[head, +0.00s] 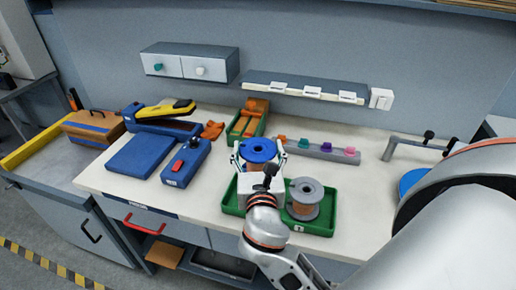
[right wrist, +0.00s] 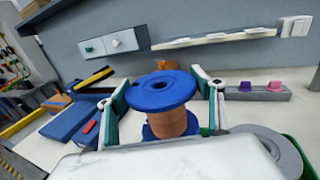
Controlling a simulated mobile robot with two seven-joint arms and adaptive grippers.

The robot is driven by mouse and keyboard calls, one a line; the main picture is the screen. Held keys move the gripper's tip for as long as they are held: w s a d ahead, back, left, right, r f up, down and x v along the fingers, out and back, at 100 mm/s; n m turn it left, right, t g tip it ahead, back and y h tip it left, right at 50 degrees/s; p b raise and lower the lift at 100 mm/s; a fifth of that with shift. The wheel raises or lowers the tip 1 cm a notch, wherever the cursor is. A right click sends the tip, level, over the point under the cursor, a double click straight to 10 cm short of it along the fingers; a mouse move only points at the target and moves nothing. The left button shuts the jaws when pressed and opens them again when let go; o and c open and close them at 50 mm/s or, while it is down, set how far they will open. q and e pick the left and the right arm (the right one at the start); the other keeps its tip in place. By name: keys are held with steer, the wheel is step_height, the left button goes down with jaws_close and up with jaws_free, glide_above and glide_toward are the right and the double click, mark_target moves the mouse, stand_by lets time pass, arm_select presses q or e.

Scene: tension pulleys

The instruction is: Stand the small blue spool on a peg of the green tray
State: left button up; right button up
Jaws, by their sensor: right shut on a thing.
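The small blue spool (head: 258,150), wound with copper-coloured wire, stands upright between the fingers of my right gripper (head: 259,160). The right wrist view shows the blue spool (right wrist: 162,92) upright, with a finger on each side. My right gripper is shut on it. The green tray (head: 231,203) lies beneath the gripper, near the front of the bench. A larger grey spool (head: 304,198) stands at the tray's right side. The gripper hides the tray's middle and any peg there; whether the blue spool touches a peg cannot be told. My left gripper is not in view.
A green box with orange parts (head: 248,120) and a grey rail with coloured pieces (head: 322,151) stand behind the tray. A blue device with a red switch (head: 186,163) lies to the left. A grey bracket (head: 415,145) stands at the right. Bare bench lies right of the tray.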

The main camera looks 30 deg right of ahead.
steer(key=shift+f, duration=0.2)
stand_by(0.5)
steer(key=shift+f+b, duration=0.3)
steer(key=shift+f, duration=0.45)
steer(key=shift+f, duration=0.45)
steer(key=shift+p, duration=0.35)
steer(key=shift+f, duration=0.2)
stand_by(0.5)
steer(key=shift+f+b, duration=0.6)
steer(key=shift+f, duration=0.7)
steer(key=shift+p, duration=0.45)
steer(key=shift+f, duration=0.45)
steer(key=shift+f+b, duration=0.75)
steer(key=shift+f, duration=0.3)
